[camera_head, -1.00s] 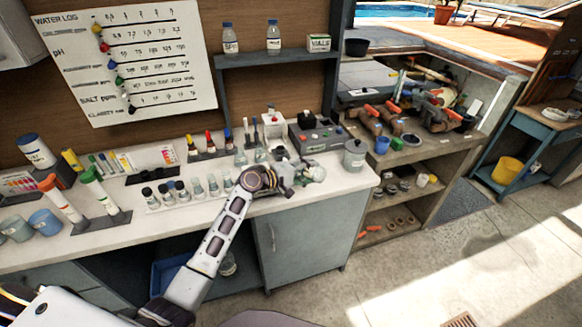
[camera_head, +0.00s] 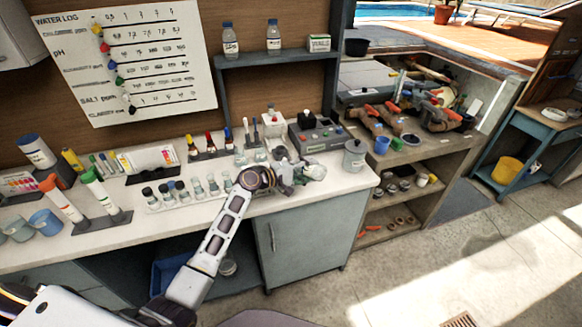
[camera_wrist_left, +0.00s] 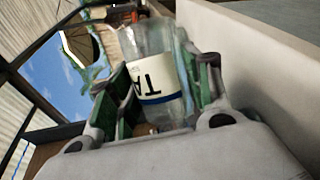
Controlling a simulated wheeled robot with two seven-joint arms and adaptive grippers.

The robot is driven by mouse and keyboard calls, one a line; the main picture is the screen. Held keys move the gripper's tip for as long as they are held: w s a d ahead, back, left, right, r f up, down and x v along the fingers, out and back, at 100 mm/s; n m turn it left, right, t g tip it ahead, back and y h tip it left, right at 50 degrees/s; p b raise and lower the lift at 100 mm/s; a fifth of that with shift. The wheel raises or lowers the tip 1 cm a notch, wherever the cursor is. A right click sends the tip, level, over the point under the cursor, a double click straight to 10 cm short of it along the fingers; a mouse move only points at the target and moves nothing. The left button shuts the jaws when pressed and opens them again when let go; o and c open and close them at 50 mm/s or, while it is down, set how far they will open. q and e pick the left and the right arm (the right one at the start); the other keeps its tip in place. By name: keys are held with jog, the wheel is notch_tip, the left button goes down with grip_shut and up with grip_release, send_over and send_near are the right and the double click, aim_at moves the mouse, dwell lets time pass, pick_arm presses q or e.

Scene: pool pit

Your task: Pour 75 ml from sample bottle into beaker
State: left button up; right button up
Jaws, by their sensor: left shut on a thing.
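My left gripper (camera_head: 286,176) is over the right part of the white counter, near its front edge. It is shut on a clear bottle (camera_head: 315,171), which shows small and partly hidden at the gripper's far end. In the left wrist view the bottle (camera_wrist_left: 160,85) sits between the green-padded fingers (camera_wrist_left: 160,100). It has a white label reading "TA" and a blue band. Its liquid level cannot be made out. Clear glassware (camera_head: 262,155) stands behind the gripper; I cannot tell whether it is the beaker. My right gripper is not in view.
A grey lidded pot (camera_head: 354,155) stands right of the bottle. A grey instrument (camera_head: 316,136) is behind. A row of small vials (camera_head: 185,192) stands left of my wrist. Two bottles (camera_head: 230,40) (camera_head: 273,37) stand on the shelf. The counter's front edge is close below my arm.

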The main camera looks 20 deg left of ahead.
pick_arm(q)
jog(key=shift+r, duration=0.2)
dwell(0.3)
jog(key=shift+d+f+m+b, duration=0.1)
jog(key=shift+f+m+b, duration=0.25)
jog(key=shift+f, duration=0.25)
jog(key=shift+s+d+r+m+y+p, duration=0.15)
jog(key=shift+r+m+y+p, duration=0.2)
jog(key=shift+m+y, duration=0.4)
jog(key=shift+d+f+m+y, duration=0.2)
jog(key=shift+f+m+y, duration=0.15)
jog(key=shift+f+m, duration=0.2)
jog(key=shift+s+f+b, duration=0.1)
jog(key=shift+f+b, duration=0.1)
jog(key=shift+b, duration=0.1)
